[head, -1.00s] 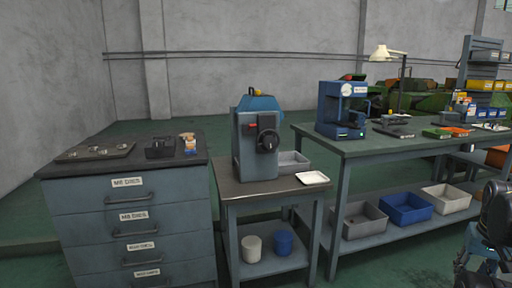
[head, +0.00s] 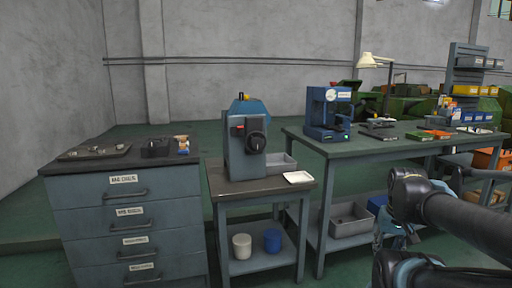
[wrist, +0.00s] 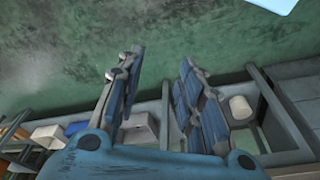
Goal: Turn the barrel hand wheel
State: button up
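The barrel hand wheel (head: 256,142) is a dark round knob on the front of a blue-grey machine (head: 238,160). The machine stands on a small grey bench left of centre in the head view. My gripper (wrist: 162,62) is open and empty in the wrist view, its two blue fingers apart over the green floor. In the head view my gripper is at the lower right, partly hidden by my dark arm, well to the right of and below the hand wheel. The hand wheel is not visible in the wrist view.
The small bench (head: 219,190) also holds a white tray (head: 299,177) and a grey bin. A long workbench (head: 345,150) with a blue press (head: 322,112) stands to the right. A drawer cabinet (head: 75,206) stands left. The green floor in front is partly clear.

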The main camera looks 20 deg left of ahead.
jog(key=o, duration=0.5)
jog(key=shift+s+r, duration=0.2)
jog(key=shift+r, duration=0.05)
jog(key=shift+c, duration=0.2)
jog(key=shift+o, duration=1)
jog(key=shift+w+d+r, duration=0.15)
jog(key=shift+w+r, duration=0.05)
jog(key=shift+r, duration=0.05)
jog(key=w+a+r+t+h, duration=0.2)
jog(key=w+r+t, duration=0.2)
jog(key=w, duration=0.6)
jog(key=w+a+r+t+h, duration=0.1)
jog(key=w+r+t, duration=0.3)
jog(key=w, duration=0.7)
jog(key=w+a+r+n+t+y, duration=0.1)
jog(key=w+a+r+t, duration=0.1)
jog(key=w+a+r, duration=0.3)
jog(key=w+a+r+n+t+y, duration=0.1)
jog(key=w+a+r+t+y, duration=0.15)
jog(key=a, duration=0.55)
jog(key=n+y, duration=0.6)
jog(key=y, duration=0.3)
send_near(258, 144)
jog(key=x, duration=1.1)
jog(key=shift+w+a+f, duration=0.1)
jog(key=shift+w+a, duration=0.15)
jog(key=shift+w, duration=0.1)
